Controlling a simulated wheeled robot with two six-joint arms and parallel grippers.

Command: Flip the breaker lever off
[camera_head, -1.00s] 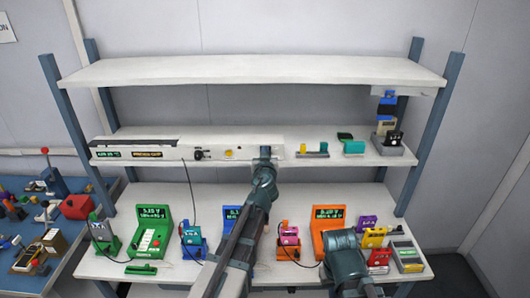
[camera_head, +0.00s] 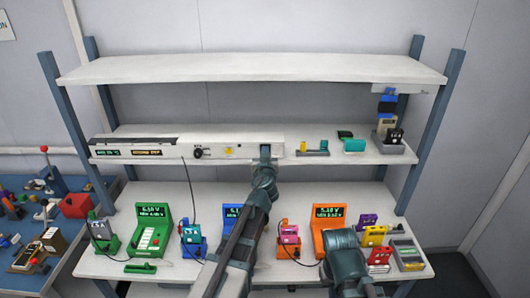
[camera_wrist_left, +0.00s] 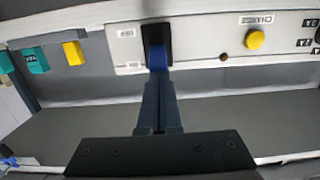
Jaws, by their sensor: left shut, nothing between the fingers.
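My left gripper (camera_head: 265,152) is at the front of the long white cabinet (camera_head: 216,154) on the middle shelf, near its right end. In the left wrist view, my left gripper (camera_wrist_left: 158,66) is shut with nothing seen between its fingers. Its blue-looking tips overlap the lower part of a black recess (camera_wrist_left: 156,32) in the white panel. I cannot make out the breaker lever; the tips cover part of the recess, and I cannot tell whether they touch anything in it. My right arm shows at the lower right, but its gripper is out of view.
A yellow button (camera_wrist_left: 255,39) is beside the recess. A yellow block (camera_head: 302,147) and a teal device (camera_head: 354,145) stand right of the cabinet. Below, the bench holds a green meter (camera_head: 152,228), an orange meter (camera_head: 329,219) and several small fixtures. Open air lies under the top shelf.

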